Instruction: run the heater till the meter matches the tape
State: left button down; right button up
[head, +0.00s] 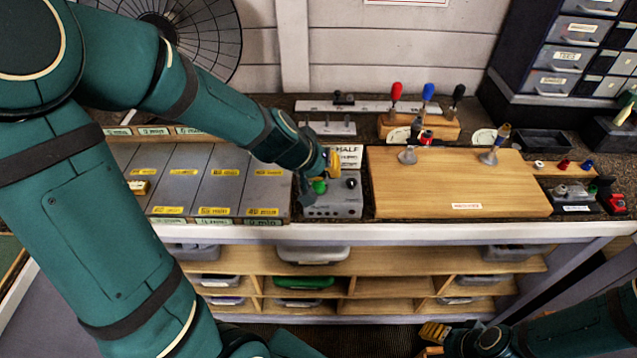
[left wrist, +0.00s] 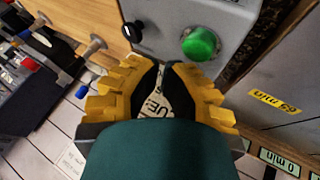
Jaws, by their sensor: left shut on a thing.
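A grey box (head: 333,203) with a green button (head: 319,186) and a black knob (head: 351,183) stands on the bench, left of the wooden board. The left wrist view shows its green button (left wrist: 200,44) and black knob (left wrist: 132,31) close up. My left gripper (head: 325,165) is at the box's back edge. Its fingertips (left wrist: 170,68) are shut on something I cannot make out. A white card reading "HALF" (head: 348,150) stands behind the box; part of its lettering shows between my fingers (left wrist: 158,103). My right gripper (head: 435,332) is low at the bottom right, its jaws unclear.
Grey panels with yellow labels (head: 212,180) lie left of the box. The wooden board (head: 450,190) carries two small metal pieces. Red, blue and black handles (head: 396,92) stand behind it. A wire fan (head: 205,35) is at the back left. Shelves (head: 320,262) with bins are below.

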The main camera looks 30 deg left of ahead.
aim_at(325, 187)
pick_arm(q)
jog(key=shift+f, duration=0.1)
jog(key=shift+f+b, duration=0.35)
jog(key=shift+b, duration=0.15)
jog(key=shift+f+b, duration=0.55)
dwell(0.9)
jog(key=shift+r, duration=0.1)
jog(key=shift+r+p, duration=0.9)
jog(key=shift+p, duration=0.05)
notch_tip(325, 187, up, 5)
jog(key=p, duration=0.4)
jog(key=shift+p, duration=0.35)
